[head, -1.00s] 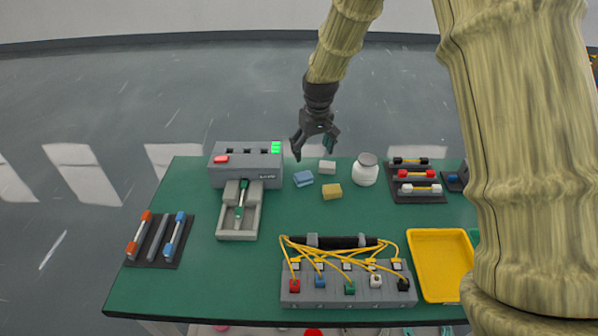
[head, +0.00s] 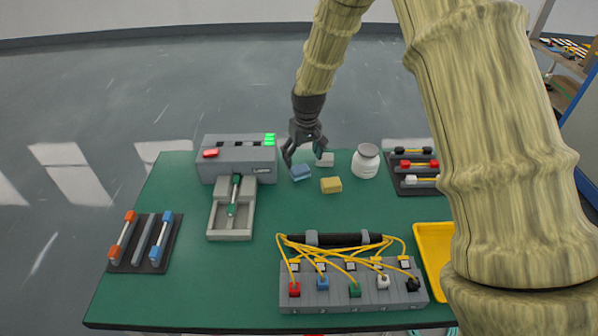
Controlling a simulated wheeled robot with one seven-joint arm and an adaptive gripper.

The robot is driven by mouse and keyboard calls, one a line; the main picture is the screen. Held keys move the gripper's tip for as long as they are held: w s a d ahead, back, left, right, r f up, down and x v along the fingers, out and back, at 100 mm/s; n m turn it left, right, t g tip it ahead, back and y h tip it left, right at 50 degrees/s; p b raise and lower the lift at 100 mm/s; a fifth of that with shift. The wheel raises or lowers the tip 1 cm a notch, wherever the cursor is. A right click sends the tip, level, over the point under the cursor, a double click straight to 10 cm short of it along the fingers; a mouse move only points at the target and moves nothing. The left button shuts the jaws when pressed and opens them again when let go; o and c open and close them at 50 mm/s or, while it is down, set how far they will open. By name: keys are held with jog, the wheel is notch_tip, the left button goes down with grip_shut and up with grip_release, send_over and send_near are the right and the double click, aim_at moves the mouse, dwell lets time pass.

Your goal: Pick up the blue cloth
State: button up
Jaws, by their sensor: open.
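The blue cloth (head: 300,173) is a small folded block lying on the green table, right of the grey machine. My gripper (head: 303,160) is open and empty. In the head view its fingers hang over the far part of the table, just above and beyond the blue cloth. The left fingertip appears close to the cloth's upper left edge; I cannot tell the exact height gap. A yellow cloth (head: 331,185) lies to the right and nearer. A white cloth (head: 325,160) lies behind, partly beside the right finger.
A grey machine (head: 238,160) with green lights stands left of the cloth. A white jar (head: 365,162) stands to the right. A cable block (head: 350,288) with yellow wires is at the front. A yellow tray (head: 432,250) and connector racks (head: 412,187) are on the right.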

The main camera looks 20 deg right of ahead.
aim_at(300, 169)
jog(key=shift+w+a+f+p, duration=0.15)
jog(key=shift+f+p, duration=0.2)
jog(key=shift+f, duration=1.1)
jog(key=shift+w+a+f+p, duration=0.1)
jog(key=shift+f+p, duration=0.25)
jog(key=shift+f, duration=1.1)
jog(key=c, duration=1)
jog(key=shift+r, duration=0.1)
jog(key=shift+r+b, duration=0.35)
jog(key=shift+r, duration=1.4)
jog(key=s+a+b, duration=0.1)
jog(key=s, duration=0.4)
jog(key=s+a+r+b, duration=0.1)
jog(key=s, duration=0.4)
jog(key=s+a+b, duration=0.1)
jog(key=s, duration=0.4)
jog(key=shift+s+r, duration=0.2)
jog(key=shift+s, duration=0.15)
